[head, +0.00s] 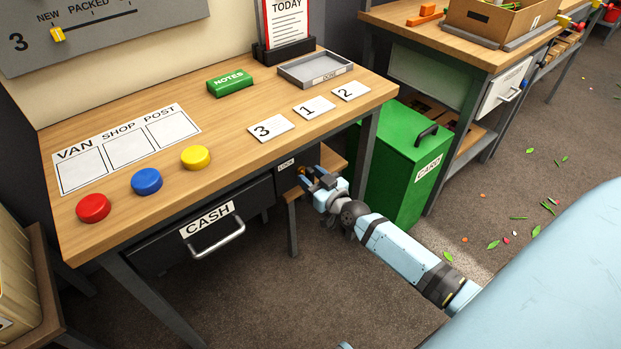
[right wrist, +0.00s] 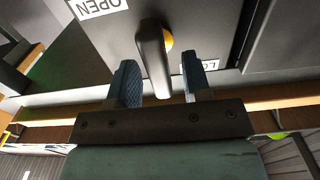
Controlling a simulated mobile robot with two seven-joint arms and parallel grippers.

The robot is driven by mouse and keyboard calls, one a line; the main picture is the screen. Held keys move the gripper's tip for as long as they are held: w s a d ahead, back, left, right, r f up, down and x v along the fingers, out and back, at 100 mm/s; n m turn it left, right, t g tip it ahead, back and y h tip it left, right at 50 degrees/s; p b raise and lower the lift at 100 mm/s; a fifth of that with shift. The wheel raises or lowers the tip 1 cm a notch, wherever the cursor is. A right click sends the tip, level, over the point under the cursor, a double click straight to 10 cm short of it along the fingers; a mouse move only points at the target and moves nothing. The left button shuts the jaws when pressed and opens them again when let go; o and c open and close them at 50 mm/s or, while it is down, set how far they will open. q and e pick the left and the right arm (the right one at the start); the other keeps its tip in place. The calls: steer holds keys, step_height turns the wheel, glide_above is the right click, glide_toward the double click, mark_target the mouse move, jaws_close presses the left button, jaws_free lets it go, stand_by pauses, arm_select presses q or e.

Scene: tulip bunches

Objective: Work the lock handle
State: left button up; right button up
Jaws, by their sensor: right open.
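The lock handle (right wrist: 154,60) is a dark grey bar on a dark panel, with a bit of yellow behind it in the right wrist view. An upside-down OPEN label (right wrist: 98,6) is on the panel; a second label (right wrist: 208,65) is partly hidden by a finger. My right gripper (head: 309,179) is at the panel under the desk's right end, beside the small label (head: 286,164). It is open, with one finger on each side of the handle and gaps visible. In the head view the gripper hides the handle. My left gripper is not in view.
The CASH drawer (head: 166,252) with its metal pull (head: 215,244) is left of the panel, under the desk top (head: 225,135). A green CARD bin (head: 390,170) stands close behind my right gripper. A desk leg (head: 367,140) is nearby.

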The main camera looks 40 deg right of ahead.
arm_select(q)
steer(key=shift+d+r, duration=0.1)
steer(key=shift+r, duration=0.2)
arm_select(e)
steer(key=shift+w, duration=0.25)
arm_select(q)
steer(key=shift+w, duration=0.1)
arm_select(e)
jaws_close()
